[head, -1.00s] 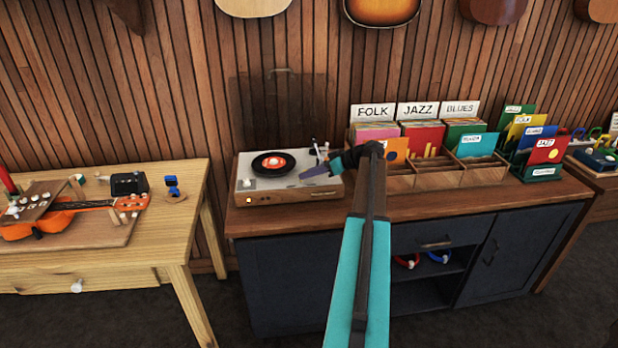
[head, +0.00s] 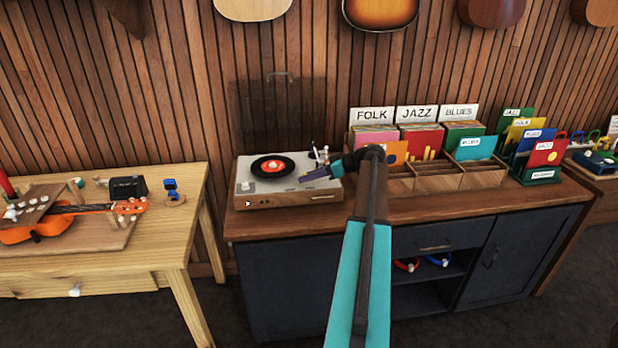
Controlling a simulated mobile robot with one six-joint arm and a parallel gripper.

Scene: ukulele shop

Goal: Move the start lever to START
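The record player (head: 262,200) stands on the left end of the dark cabinet, with its see-through lid (head: 277,108) raised. A black record with an orange-red label (head: 273,167) lies on it. The tonearm (head: 318,153) is at the back right of the deck. My gripper (head: 312,174) is low over the right side of the deck, in front of the tonearm. Its fingers are too small to tell whether they are open or shut. The start lever cannot be made out clearly; my gripper covers part of that side. A small pale indicator (head: 248,203) shows on the front left.
Wooden record bins (head: 430,178) marked FOLK, JAZZ and BLUES stand close right of the player. A wooden table (head: 150,240) with an orange ukulele (head: 85,212) is at the left, across a gap. The cabinet top (head: 290,218) is clear in front of the player.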

